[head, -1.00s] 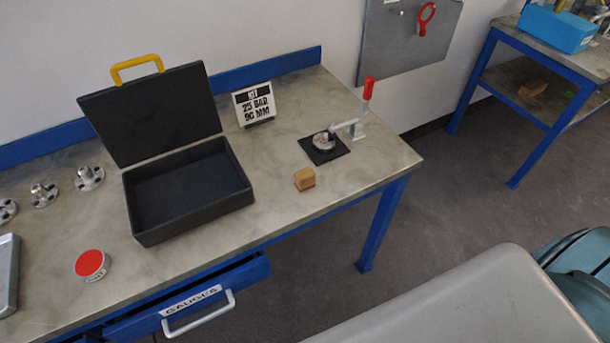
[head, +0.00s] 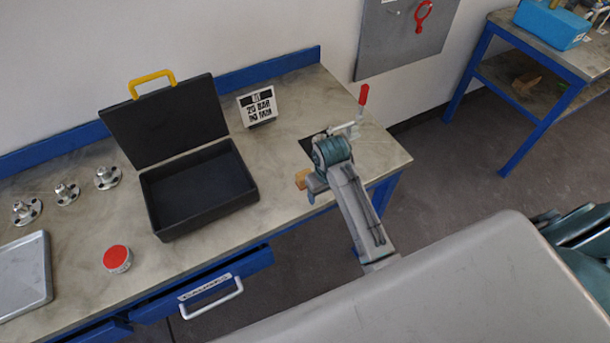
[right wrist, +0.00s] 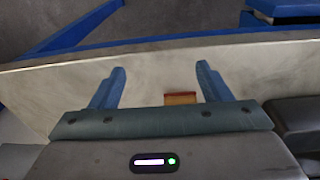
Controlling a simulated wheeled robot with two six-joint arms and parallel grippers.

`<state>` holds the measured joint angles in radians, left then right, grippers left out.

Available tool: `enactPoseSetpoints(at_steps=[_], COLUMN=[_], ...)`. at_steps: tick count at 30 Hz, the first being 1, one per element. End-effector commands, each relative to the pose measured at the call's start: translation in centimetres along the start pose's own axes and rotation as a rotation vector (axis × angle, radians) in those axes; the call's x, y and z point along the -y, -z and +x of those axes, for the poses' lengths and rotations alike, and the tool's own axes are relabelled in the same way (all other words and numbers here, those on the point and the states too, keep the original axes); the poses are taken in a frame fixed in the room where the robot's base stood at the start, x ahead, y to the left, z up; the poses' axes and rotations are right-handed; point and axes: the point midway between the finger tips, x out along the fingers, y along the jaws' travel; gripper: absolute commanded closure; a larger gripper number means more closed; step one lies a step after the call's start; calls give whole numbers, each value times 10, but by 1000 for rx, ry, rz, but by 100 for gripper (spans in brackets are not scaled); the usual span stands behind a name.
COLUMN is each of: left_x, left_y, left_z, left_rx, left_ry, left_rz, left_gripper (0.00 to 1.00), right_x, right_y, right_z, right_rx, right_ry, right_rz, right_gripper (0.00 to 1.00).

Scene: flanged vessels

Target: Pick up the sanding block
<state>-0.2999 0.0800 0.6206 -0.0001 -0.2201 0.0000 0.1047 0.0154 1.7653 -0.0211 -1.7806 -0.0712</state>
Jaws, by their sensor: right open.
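The sanding block is a small tan-brown block (head: 301,179) on the bench near its front edge, right of the black case. My right gripper (head: 314,186) is beside it, and the arm partly covers it in the head view. In the right wrist view, the block (right wrist: 181,98) shows between the two open blue fingers (right wrist: 160,80), closer to the right finger. Its lower part is hidden behind the gripper body. The gripper holds nothing. My left gripper is out of view.
An open black case (head: 204,193) stands left of the block. A toggle clamp with a red handle (head: 363,95) is behind my right arm. A sign (head: 257,106), red-lidded tin (head: 117,258), flanged fittings (head: 66,193) and grey tray (head: 24,274) are on the bench. The gauges drawer (head: 205,288) is partly open.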

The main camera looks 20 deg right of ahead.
Motion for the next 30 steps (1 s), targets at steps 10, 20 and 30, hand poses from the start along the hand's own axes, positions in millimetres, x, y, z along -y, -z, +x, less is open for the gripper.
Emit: enactPoseSetpoints(at_steps=[10,20,30], left_x=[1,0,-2], left_y=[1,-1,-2], left_z=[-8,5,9], left_rx=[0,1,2], left_ry=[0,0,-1], left_rz=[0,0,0], left_gripper=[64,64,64], right_x=[13,17,18], right_y=[82,94,90], right_z=[-71,-73,-35], right_rx=[66,88,88], right_ry=[36,43,44], right_rz=[-30,-39,-39], right_gripper=[29,29,29])
